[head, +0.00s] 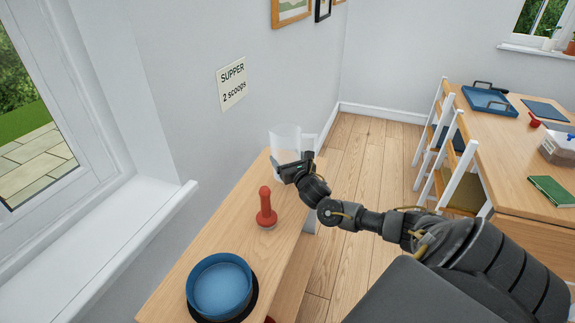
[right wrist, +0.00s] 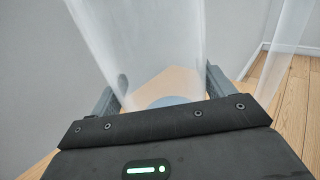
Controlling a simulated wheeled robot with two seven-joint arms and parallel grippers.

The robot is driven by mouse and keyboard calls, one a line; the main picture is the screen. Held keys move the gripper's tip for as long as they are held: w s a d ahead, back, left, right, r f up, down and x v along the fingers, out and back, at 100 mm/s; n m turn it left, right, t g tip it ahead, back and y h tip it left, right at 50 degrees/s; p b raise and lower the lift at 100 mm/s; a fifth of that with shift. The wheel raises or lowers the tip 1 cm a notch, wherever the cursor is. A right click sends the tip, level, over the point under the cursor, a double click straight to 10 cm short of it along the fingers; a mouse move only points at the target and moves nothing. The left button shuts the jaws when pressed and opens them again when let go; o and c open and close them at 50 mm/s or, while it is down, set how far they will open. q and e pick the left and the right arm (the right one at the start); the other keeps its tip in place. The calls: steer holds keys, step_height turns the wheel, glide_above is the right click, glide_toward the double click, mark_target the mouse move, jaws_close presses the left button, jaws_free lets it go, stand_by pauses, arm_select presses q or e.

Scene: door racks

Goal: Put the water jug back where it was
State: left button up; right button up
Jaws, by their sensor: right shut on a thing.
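The clear water jug (head: 285,140) is at the far end of the narrow wooden shelf top, by the wall, and looks upright. My right gripper (head: 289,170) is shut on the jug, with a finger on each side of its body. In the right wrist view the jug (right wrist: 140,50) fills the space between the fingers, and a pale blue-grey round patch (right wrist: 172,101) shows low through it. I cannot tell whether the jug's base touches the shelf top. My left gripper is not in view.
On the shelf top (head: 228,225) stand a red knobbed tool (head: 266,208) and, nearer, a blue bowl (head: 220,287) on a dark base. A wall sign (head: 232,83) reads "SUPPER 2 scoops". A table (head: 510,160) with chairs is at right. Floor (head: 365,150) between is clear.

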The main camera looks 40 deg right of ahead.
step_height(320, 180, down, 2)
steer(key=shift+f, duration=0.35)
steer(key=shift+f, duration=0.15)
steer(key=o, duration=1.2)
steer(key=shift+o, duration=0.2)
